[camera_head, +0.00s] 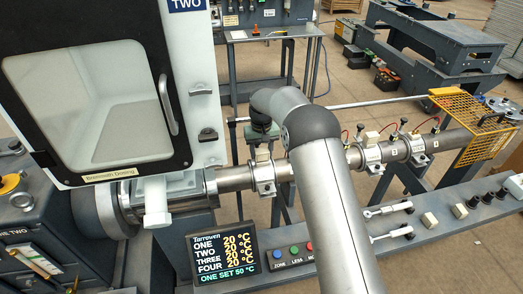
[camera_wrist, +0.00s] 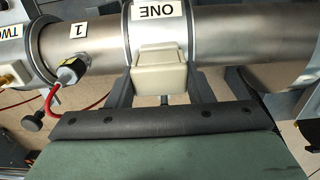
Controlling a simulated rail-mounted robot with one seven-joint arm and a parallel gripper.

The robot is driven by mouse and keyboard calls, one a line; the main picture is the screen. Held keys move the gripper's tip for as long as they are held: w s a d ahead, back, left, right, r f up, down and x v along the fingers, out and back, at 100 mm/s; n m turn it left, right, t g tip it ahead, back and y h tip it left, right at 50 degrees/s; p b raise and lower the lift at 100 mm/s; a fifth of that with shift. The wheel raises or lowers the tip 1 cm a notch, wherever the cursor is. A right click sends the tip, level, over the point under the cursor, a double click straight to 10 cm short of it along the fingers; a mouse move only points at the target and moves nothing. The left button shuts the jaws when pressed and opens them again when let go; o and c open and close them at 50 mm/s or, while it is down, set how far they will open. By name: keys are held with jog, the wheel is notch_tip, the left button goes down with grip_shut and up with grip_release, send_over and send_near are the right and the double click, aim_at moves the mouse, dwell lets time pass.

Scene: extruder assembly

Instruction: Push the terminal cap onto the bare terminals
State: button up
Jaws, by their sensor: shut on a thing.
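My gripper (camera_wrist: 160,92) has its two dark fingers on either side of a beige terminal cap (camera_wrist: 162,72) and is shut on it. The cap sits against the heater band labelled ONE (camera_wrist: 158,13), whose label reads upside down in the wrist view. The bare terminals are hidden, and I cannot tell whether the cap is fully seated. In the head view my gripper (camera_head: 262,144) points down over the band (camera_head: 263,176) near the hopper, with the beige cap (camera_head: 262,155) between its fingers. My arm covers part of the barrel to the right.
A sensor with a red cable (camera_wrist: 68,72) stands beside band ONE. A display (camera_head: 222,254) shows four zones at 20 °C and "ONE SET 50". The white hopper housing (camera_head: 200,85) stands close at left; a yellow guard (camera_head: 470,105) is at right.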

jog(key=shift+f, duration=0.2)
jog(key=o, duration=1.1)
jog(key=shift+c, duration=0.2)
notch_tip(320, 180, up, 18)
jog(key=b, duration=0.1)
jog(key=shift+f+b, duration=0.25)
jog(key=shift+b, duration=0.15)
